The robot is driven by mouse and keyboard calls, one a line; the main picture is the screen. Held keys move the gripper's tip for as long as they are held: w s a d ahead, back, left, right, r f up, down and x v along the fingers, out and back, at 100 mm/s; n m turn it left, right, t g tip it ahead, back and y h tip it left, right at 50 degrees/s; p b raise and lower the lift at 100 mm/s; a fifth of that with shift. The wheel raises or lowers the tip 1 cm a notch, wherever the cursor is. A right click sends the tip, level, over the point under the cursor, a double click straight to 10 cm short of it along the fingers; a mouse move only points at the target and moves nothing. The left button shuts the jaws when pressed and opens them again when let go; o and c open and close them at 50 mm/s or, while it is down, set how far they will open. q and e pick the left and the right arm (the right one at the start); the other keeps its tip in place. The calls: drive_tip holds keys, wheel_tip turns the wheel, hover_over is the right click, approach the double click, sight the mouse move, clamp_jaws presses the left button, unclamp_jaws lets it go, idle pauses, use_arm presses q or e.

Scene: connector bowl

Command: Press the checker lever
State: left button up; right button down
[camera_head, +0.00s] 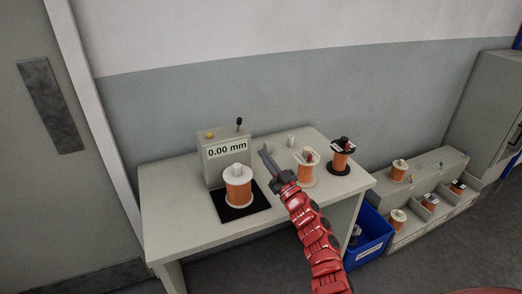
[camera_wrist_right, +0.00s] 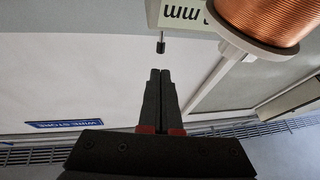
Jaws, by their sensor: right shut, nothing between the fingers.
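The checker (camera_head: 212,172) is a grey box on the table with a display reading 0.00 mm. Its lever (camera_head: 239,122) stands up from the top right with a black knob. The knob of the lever also shows in the right wrist view (camera_wrist_right: 160,46), just beyond my fingertips and apart from them. My right gripper (camera_head: 264,150) is shut and empty, to the right of the checker in the head view; its closed fingers show in the right wrist view (camera_wrist_right: 160,74). A copper wire spool (camera_head: 238,187) stands upright on a black pad (camera_head: 235,212) before the checker. My left gripper is not in view.
Two more spools (camera_head: 306,170) (camera_head: 341,158) and a small white piece (camera_head: 291,141) stand on the table (camera_head: 180,215) right of my gripper. A blue bin (camera_head: 371,240) and a grey shelf with spools (camera_head: 430,192) stand to the right. A yellow button (camera_head: 209,135) sits on the checker.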

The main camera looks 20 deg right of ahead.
approach(239, 125)
drive_tip(key=w+r, duration=0.1)
drive_tip(key=w, duration=0.1)
drive_tip(key=w+r, duration=0.1)
drive_tip(key=r, duration=0.1)
drive_tip(key=shift+w+a+r, duration=0.2)
drive_tip(key=shift+w+a, duration=0.05)
drive_tip(key=shift+w, duration=0.5)
drive_tip(key=shift+w+a+r, duration=0.25)
drive_tip(key=shift+w+r, duration=0.05)
drive_tip(key=shift+w, duration=0.2)
